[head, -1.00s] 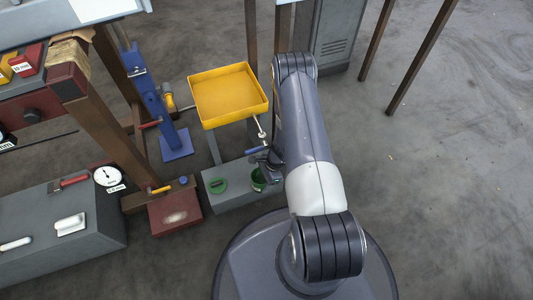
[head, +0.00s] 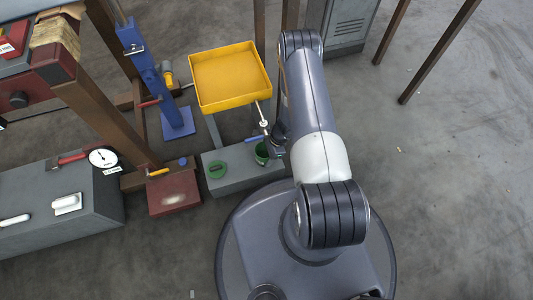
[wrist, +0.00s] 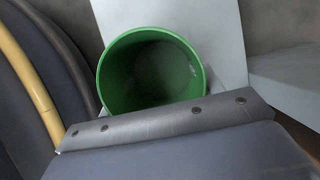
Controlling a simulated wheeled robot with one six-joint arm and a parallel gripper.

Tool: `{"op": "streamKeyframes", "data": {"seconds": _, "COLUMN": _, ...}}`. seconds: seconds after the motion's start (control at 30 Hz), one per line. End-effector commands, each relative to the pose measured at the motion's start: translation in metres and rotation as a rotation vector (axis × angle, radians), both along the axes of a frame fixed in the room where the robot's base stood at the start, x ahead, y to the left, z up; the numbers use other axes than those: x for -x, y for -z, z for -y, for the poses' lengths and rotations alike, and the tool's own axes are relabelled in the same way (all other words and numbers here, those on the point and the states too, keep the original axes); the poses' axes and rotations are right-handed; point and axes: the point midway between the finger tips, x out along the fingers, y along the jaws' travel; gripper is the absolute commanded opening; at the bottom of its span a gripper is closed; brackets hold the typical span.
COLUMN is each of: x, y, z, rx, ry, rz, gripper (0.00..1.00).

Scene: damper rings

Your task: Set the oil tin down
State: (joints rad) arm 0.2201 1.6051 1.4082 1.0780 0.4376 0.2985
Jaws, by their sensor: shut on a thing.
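The oil tin is a small green open-topped tin (head: 262,153) at the right part of a low grey block (head: 236,178). In the wrist view the tin (wrist: 150,75) shows from above, its mouth open and its inside green and dark. My gripper (head: 270,146) is shut on the tin, reaching it from the right in the head view. A dark jaw edge with rivets crosses in front of the tin in the wrist view. I cannot tell whether the tin's base touches the block.
A green ring-shaped piece (head: 217,169) lies on the block to the left. A yellow tray (head: 230,78) stands behind it. A dark red box (head: 174,193) and a grey bench (head: 60,220) are to the left. Open floor lies to the right.

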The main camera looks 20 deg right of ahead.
Motion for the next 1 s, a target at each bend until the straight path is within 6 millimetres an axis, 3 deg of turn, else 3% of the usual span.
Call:
{"op": "streamKeyframes", "data": {"seconds": 0.03, "x": 0.0, "y": 0.003, "z": 0.0, "rx": 0.0, "ry": 0.0, "rz": 0.0, "gripper": 0.35}}
{"op": "streamKeyframes", "data": {"seconds": 0.07, "x": 0.0, "y": 0.002, "z": 0.0, "rx": 0.0, "ry": 0.0, "rz": 0.0, "gripper": 0.64}}
{"op": "streamKeyframes", "data": {"seconds": 0.3, "x": 0.0, "y": 0.001, "z": 0.0, "rx": 0.0, "ry": 0.0, "rz": 0.0, "gripper": 0.83}}
{"op": "streamKeyframes", "data": {"seconds": 0.63, "x": 0.0, "y": -0.002, "z": 0.0, "rx": 0.0, "ry": 0.0, "rz": 0.0, "gripper": 0.84}}
{"op": "streamKeyframes", "data": {"seconds": 0.77, "x": -0.001, "y": -0.02, "z": 0.007, "rx": 0.0, "ry": 0.001, "rz": 0.003, "gripper": 0.84}}
{"op": "streamKeyframes", "data": {"seconds": 0.83, "x": -0.001, "y": -0.035, "z": 0.012, "rx": 0.0, "ry": 0.002, "rz": 0.001, "gripper": 0.84}}
{"op": "streamKeyframes", "data": {"seconds": 1.0, "x": -0.001, "y": -0.03, "z": 0.051, "rx": 0.0, "ry": 0.007, "rz": 0.001, "gripper": 0.84}}
